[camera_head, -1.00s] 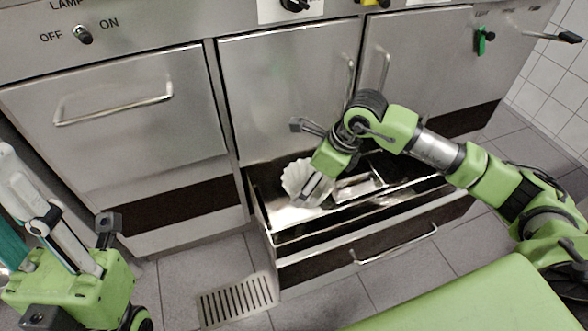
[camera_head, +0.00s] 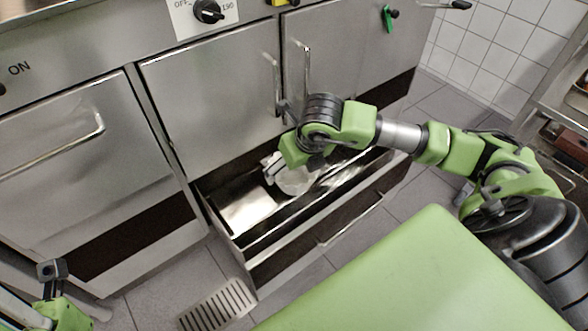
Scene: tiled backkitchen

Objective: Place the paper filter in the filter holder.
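The white paper filter (camera_head: 298,181) shows in the open drawer's area, just below and right of my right gripper (camera_head: 273,168). The gripper's wrist covers its upper part. The gripper's pale fingers are at the filter's left side. Whether they are closed on the filter is hidden. My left gripper (camera_head: 51,270) shows only in part at the lower left corner, away from the drawer, and its opening cannot be made out. I cannot make out a filter holder in this view.
The steel drawer (camera_head: 262,243) stands pulled out below the cabinet doors, and its floor is bare at the left. A closed cabinet front (camera_head: 90,165) is at the left. A floor grate (camera_head: 218,305) lies before the drawer. A steel shelf unit (camera_head: 566,95) stands at the right.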

